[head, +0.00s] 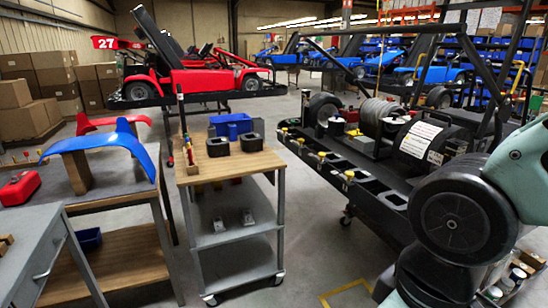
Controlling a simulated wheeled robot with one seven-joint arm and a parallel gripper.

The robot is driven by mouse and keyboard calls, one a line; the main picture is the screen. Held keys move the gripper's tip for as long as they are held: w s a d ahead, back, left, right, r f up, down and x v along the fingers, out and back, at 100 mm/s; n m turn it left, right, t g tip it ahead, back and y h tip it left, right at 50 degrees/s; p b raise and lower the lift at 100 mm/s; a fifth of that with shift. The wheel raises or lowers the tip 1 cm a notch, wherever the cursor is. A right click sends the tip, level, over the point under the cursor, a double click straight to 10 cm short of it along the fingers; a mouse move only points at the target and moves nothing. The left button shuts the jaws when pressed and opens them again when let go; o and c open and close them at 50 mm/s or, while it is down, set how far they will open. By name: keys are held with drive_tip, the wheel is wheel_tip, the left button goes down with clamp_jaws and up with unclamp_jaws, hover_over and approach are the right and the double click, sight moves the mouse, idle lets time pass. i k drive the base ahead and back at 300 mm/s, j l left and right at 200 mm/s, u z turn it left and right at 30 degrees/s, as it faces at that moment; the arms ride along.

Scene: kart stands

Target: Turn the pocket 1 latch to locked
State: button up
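A dark kart stand (335,172) with a long side rail runs along the right side of the head view. Several pockets sit along the rail, with small yellow parts (322,154) and white parts on them. A dark rectangular pocket (393,200) shows at the near end of the rail. I cannot tell which one is pocket 1, nor make out its latch or how it is turned. My arm covers the lower right and hides the near end of the stand. My gripper is not in view.
A grey trolley (236,164) with a wooden top holds a blue bin (231,125) and black blocks. Left of it is a bench with a blue fender (100,145). A red kart (185,75) stands behind. Floor is free between trolley and stand.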

sight(348, 175)
drive_tip(key=i+j+u, duration=0.15)
drive_tip(key=i+u, duration=0.25)
drive_tip(key=i, duration=0.25)
drive_tip(key=i+u, duration=0.4)
drive_tip(key=i, duration=0.25)
drive_tip(key=i+z, duration=0.25)
drive_tip(key=i+j+z, duration=0.4)
drive_tip(key=z, duration=0.35)
drive_tip(key=j+z, duration=0.35)
drive_tip(key=z, duration=0.15)
drive_tip(key=i+j+z, duration=0.1)
drive_tip(key=j+z, duration=0.55)
drive_tip(key=z, duration=0.3)
